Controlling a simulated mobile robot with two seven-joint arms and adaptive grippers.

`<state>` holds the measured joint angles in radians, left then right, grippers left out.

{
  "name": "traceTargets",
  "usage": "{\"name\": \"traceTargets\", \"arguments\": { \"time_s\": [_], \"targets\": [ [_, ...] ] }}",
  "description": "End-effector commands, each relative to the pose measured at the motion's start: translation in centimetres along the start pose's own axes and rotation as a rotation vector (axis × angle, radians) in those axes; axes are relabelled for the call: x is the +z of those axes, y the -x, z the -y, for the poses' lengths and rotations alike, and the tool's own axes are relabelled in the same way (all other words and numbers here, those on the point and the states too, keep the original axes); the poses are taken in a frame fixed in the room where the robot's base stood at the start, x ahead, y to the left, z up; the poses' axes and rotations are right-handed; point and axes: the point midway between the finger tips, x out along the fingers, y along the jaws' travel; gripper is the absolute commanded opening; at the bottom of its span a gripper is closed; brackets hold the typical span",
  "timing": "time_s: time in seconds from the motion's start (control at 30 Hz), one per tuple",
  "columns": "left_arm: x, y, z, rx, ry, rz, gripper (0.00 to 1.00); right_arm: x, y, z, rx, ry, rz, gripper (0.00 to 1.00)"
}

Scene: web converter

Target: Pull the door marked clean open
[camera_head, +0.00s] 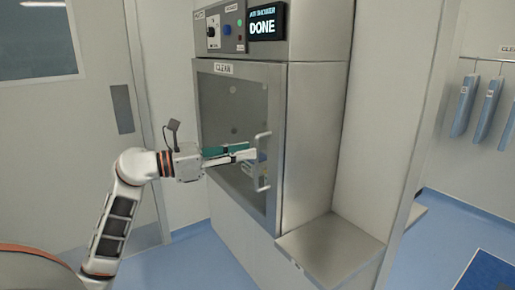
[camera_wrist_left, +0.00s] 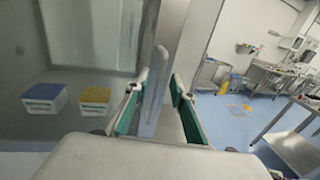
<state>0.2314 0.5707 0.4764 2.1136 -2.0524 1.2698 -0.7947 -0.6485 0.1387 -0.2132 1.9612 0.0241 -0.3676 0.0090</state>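The door marked CLEAN (camera_head: 232,105) is a glass pane in a grey metal frame on the cabinet front, and it looks shut. Its label (camera_head: 223,69) is at the top left. A pale vertical handle (camera_head: 263,180) stands on the door's right side. My left gripper (camera_head: 248,156) reaches in from the left, level with the handle's middle. In the left wrist view, its green-padded fingers (camera_wrist_left: 158,92) are spread, one on each side of the handle (camera_wrist_left: 154,104), with gaps showing. Contact cannot be made out. My right gripper is not in view.
Boxes with a blue lid (camera_wrist_left: 45,92) and a yellow lid (camera_wrist_left: 95,96) show behind the glass. A display (camera_head: 265,22) above the door reads DONE. A metal shelf (camera_head: 330,248) juts out at lower right. Blue floor (camera_head: 195,262) lies in front.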

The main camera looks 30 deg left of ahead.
Motion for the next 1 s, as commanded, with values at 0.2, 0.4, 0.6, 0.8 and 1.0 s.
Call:
{"name": "traceTargets", "arguments": {
  "time_s": [0.2, 0.4, 0.6, 0.8, 1.0],
  "targets": [
    [0.2, -3.0, 0.0, -0.001, 0.003, 0.004, 0.24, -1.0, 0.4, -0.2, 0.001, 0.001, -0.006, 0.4],
    [0.1, -4.2, 0.1, -0.001, 0.002, 0.001, 0.24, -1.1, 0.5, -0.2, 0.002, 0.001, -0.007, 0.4],
    [0.0, -4.2, 0.0, -0.001, 0.001, 0.001, 0.24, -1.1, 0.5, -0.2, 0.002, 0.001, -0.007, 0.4],
    [0.0, -4.2, 0.1, -0.001, 0.001, 0.001, 0.0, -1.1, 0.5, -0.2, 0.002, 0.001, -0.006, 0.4],
    [0.0, -4.1, 0.1, -0.002, 0.001, 0.0, 0.0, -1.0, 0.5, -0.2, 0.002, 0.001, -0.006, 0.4]
  ]
}}
